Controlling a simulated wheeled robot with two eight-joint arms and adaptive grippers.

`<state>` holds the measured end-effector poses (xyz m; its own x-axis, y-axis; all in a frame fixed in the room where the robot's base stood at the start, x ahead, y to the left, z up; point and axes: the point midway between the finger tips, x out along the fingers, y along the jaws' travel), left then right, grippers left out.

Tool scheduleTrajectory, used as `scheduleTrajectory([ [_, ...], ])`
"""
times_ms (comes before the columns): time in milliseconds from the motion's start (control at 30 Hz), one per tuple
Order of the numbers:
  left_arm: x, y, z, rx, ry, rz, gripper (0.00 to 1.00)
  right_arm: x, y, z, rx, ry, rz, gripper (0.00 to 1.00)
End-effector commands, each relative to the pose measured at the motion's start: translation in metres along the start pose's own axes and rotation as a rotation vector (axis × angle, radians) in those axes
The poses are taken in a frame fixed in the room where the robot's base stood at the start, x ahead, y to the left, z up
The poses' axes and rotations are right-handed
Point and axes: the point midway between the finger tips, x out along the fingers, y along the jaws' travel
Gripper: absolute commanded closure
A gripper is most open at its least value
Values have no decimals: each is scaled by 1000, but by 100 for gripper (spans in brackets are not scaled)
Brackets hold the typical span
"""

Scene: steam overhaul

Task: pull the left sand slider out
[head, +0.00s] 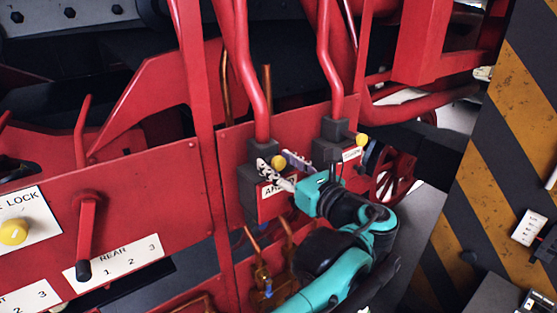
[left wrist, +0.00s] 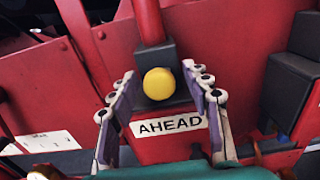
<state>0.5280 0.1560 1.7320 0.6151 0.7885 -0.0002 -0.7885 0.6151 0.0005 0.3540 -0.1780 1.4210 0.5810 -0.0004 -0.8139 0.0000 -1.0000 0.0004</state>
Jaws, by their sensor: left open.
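The left sand slider has a yellow knob (head: 278,162) on the front of a dark grey block (head: 262,151) under a red pipe, above a white AHEAD label (head: 272,191). In the left wrist view the yellow knob (left wrist: 159,84) shows between my finger pair. My left gripper (head: 277,167) is open, its fingers on either side of the knob; I cannot tell whether they touch it. A second yellow knob (head: 361,139) on a similar dark block is to the right. My right gripper is not in view.
A red lever (head: 87,230) stands over a REAR 1 2 3 plate, left of the slider. Another yellow knob (head: 13,232) sits on a LOCK plate at far left. Copper pipes (head: 266,280) run below. A striped yellow-black panel (head: 520,110) stands at right.

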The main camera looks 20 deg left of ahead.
Motion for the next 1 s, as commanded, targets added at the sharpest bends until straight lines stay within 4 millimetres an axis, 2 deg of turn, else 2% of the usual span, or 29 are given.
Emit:
scheduleTrajectory([
  [233, 1, 0, 0, 0, 0, 0, 52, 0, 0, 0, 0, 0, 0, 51],
  [267, 1, 0, 0, 0, 0, 0, 57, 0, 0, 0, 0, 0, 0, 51],
  [400, 1, 0, 0, -1, 1, 0, 94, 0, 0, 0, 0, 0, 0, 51],
  [433, 1, 0, 0, -1, 1, 0, 100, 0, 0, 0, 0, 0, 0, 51],
  [633, -1, 0, 0, -1, 1, -2, 100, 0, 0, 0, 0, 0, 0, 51],
  [900, -37, -1, -1, 0, 1, -3, 100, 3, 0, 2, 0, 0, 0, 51],
  [1000, -38, 0, -1, 0, 1, -1, 100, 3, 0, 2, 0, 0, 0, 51],
])
